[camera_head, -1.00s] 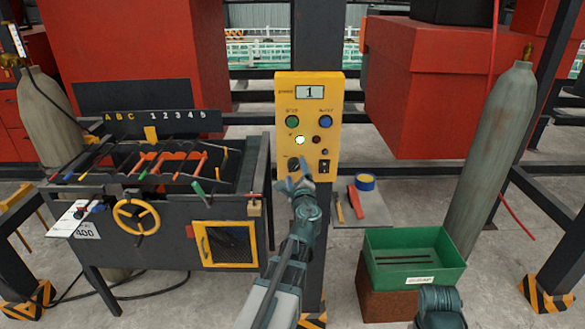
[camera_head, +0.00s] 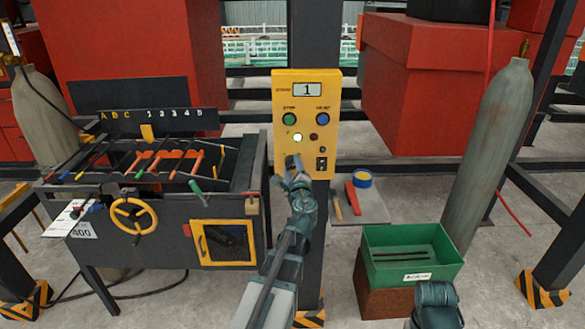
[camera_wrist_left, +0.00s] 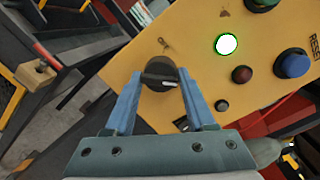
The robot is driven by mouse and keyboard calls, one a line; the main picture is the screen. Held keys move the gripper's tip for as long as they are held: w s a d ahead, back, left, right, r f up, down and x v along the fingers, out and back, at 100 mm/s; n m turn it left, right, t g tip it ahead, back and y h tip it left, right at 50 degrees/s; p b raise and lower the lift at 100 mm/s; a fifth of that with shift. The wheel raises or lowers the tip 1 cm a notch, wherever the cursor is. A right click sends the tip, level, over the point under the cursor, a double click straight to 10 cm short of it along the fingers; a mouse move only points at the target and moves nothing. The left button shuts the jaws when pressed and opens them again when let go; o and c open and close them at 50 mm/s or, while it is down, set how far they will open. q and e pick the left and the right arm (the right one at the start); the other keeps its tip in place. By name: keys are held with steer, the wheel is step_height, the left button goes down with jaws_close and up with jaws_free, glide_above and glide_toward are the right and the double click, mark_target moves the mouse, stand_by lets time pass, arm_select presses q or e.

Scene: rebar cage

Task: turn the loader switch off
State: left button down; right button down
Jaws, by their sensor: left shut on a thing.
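The loader switch, a round black knob with a pale pointer line, is on the lower left of the yellow control panel (camera_head: 327,88). In the left wrist view the knob (camera_wrist_left: 160,72) lies between the two blue fingers of my left gripper (camera_wrist_left: 160,92). The gripper is shut on the knob, one finger on each side. In the head view my left gripper (camera_head: 288,170) covers part of the knob. The lamp above the knob (camera_head: 298,137) glows white. My right gripper is not in view; only a part of my right arm shows at the bottom right.
A green button (camera_head: 289,119), a blue button (camera_head: 321,121) and a dark red lamp (camera_head: 313,137) are close above. A black machine with a yellow handwheel (camera_head: 134,216) stands left. A green bin (camera_head: 413,255) and a gas cylinder (camera_head: 490,150) are right.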

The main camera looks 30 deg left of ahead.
arm_select(q)
steer(key=n+p, duration=0.1)
steer(key=n, duration=0.3)
steer(key=shift+r, duration=0.15)
steer(key=n+h+p, duration=0.1)
steer(key=n, duration=0.8)
steer(key=shift+a+r+h+p, duration=0.1)
steer(key=shift+h+p, duration=0.2)
steer(key=shift+p, duration=0.05)
steer(key=shift+n, duration=1.7)
steer(key=shift+h, duration=0.4)
steer(key=shift+c, duration=1.4)
jaws_free()
